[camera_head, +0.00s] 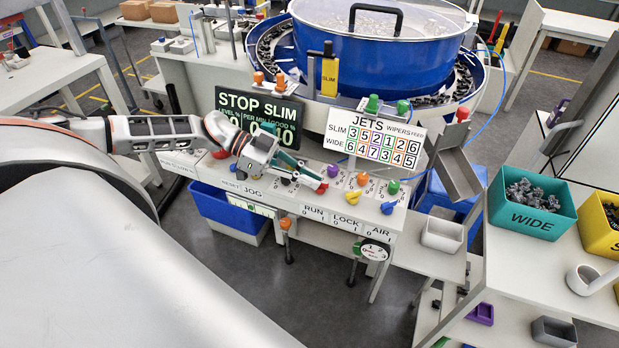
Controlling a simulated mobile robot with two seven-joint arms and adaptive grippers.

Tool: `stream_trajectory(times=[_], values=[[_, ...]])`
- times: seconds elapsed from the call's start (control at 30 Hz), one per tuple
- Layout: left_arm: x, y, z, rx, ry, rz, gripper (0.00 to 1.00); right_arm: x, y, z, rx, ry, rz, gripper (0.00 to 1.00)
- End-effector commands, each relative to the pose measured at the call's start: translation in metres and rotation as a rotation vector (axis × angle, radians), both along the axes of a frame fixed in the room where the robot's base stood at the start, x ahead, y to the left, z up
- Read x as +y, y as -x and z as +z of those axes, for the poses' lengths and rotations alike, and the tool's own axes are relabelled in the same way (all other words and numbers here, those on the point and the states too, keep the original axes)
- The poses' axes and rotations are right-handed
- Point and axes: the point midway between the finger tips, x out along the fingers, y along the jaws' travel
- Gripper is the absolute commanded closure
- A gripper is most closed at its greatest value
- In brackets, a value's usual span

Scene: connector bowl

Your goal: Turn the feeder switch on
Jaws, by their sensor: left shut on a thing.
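The control panel (345,203) runs along the front of the feeder machine, with labels RUN, LOCK and AIR on its front edge. My left gripper (318,181) reaches in from the left, low over the panel. It is shut on a red switch knob (322,188) above the RUN label, and its fingers partly hide the knob. I cannot read the knob's setting. My right gripper is out of view.
The blue bowl (375,58) stands behind the panel. A STOP SLIM display (258,113) and a JETS board (372,143) rise behind the controls. A teal WIDE bin (532,205) stands on the right table. A metal chute (459,172) lies right of the panel.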

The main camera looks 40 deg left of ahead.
Motion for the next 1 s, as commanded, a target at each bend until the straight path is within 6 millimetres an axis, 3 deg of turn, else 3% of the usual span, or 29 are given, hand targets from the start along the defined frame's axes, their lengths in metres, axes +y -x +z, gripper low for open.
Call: stream_trajectory(times=[0.2, 0.23, 0.27, 0.3, 0.67, 0.83, 1.0], values=[[-0.001, 0.000, 0.000, 0.000, 0.001, -0.001, 1.00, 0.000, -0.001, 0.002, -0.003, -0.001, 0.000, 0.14], [-0.001, 0.000, 0.000, 0.000, 0.001, -0.001, 0.85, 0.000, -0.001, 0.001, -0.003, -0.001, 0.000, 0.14], [-0.001, 0.000, 0.000, 0.000, 0.001, -0.001, 0.78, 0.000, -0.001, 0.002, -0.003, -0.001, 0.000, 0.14], [-0.001, 0.000, 0.000, 0.000, 0.001, 0.000, 0.76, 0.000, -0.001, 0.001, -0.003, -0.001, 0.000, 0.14], [0.002, 0.001, 0.001, 0.000, 0.000, 0.001, 0.76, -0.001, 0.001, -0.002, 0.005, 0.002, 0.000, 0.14], [0.020, 0.007, 0.007, 0.002, -0.002, 0.003, 0.76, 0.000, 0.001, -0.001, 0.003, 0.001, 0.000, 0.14], [0.050, 0.019, 0.021, 0.002, -0.003, 0.003, 0.76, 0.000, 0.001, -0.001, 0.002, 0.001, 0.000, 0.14]])
